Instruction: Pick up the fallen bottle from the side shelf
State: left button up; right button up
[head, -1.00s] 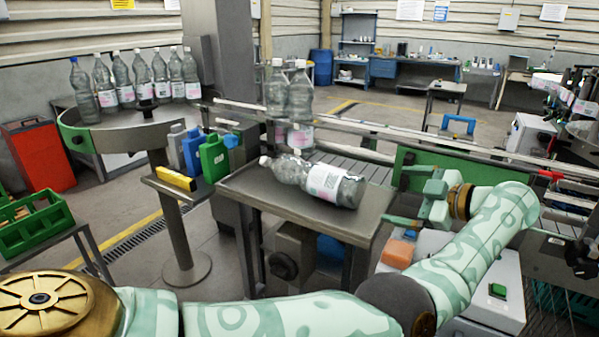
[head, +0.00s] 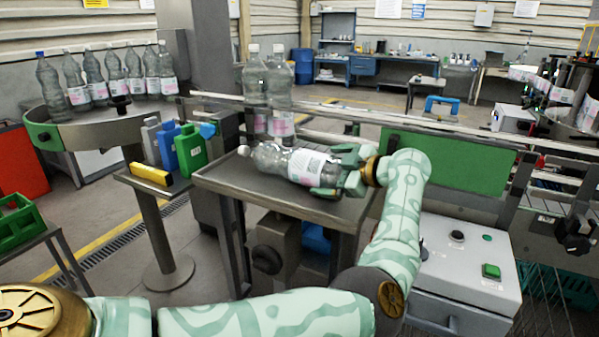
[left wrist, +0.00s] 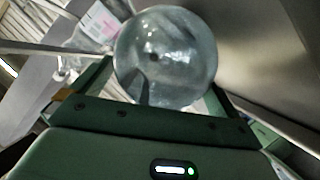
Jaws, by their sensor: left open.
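The fallen bottle (head: 296,163) is clear with a white and pink label and lies on its side on the grey side shelf (head: 225,182). Its white cap points left and its base points right. My left gripper (head: 335,172) is at the base end, with its fingers on either side of the bottle. In the left wrist view, the round bottle base (left wrist: 165,60) sits between the open fingers of the left gripper (left wrist: 160,95). I cannot tell whether the fingers touch it. My right gripper is not in view.
Two upright bottles (head: 280,95) stand on the conveyor just behind the shelf. More bottles (head: 105,78) stand on a round table (head: 90,132) at left. Several coloured containers (head: 188,150) and a yellow block (head: 150,174) are on a small stand left of the shelf.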

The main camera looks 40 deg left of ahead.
pick_arm(q)
jog(key=shift+x, duration=0.85)
jog(key=shift+r, duration=0.1)
jog(key=shift+d, duration=0.1)
jog(key=c, duration=1.9)
jog(key=shift+r, duration=0.2)
jog(key=shift+c, duration=0.5)
jog(key=shift+w+r, duration=0.1)
